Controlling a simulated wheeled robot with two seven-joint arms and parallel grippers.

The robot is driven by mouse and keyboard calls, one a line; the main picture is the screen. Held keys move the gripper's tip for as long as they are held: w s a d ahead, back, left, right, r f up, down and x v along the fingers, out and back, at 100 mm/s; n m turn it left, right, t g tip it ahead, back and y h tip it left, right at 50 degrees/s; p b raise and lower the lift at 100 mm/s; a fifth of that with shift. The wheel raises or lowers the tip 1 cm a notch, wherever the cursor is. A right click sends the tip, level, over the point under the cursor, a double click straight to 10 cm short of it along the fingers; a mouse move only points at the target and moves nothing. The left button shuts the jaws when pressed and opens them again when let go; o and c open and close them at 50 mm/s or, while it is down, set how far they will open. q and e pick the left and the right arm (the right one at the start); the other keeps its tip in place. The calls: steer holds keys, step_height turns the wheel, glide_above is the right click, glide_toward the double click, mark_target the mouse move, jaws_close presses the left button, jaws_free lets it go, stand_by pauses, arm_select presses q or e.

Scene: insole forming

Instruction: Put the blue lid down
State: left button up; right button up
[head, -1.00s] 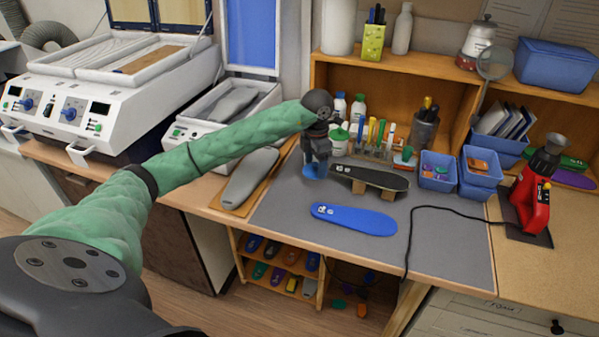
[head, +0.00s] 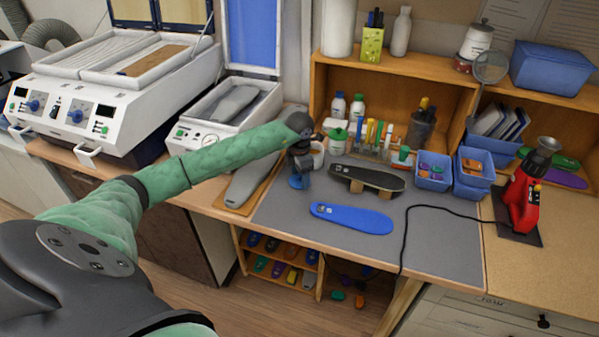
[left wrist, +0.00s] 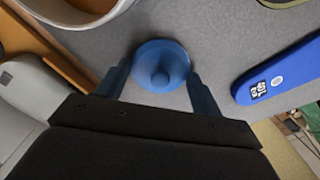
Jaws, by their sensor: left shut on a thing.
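The round blue lid with a central knob (left wrist: 161,66) is between the two blue fingertips of my left gripper (left wrist: 161,84) in the left wrist view. The gripper is shut on it. In the head view my left gripper (head: 299,176) points down over the left part of the grey mat (head: 440,245), with the lid (head: 297,184) low at its tip. I cannot tell whether the lid touches the mat. My right gripper is not in view.
A pale round pot (head: 318,152) stands just behind the gripper. A blue insole (head: 352,218) lies to the right, and a dark insole on wooden blocks (head: 367,177) behind that. A grey last (head: 250,178) lies to the left.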

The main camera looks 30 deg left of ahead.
arm_select(q)
steer(key=shift+f, duration=0.15)
steer(key=shift+f, duration=0.1)
steer(key=o, duration=1)
steer(key=shift+c, duration=0.2)
steer(key=shift+r, duration=0.25)
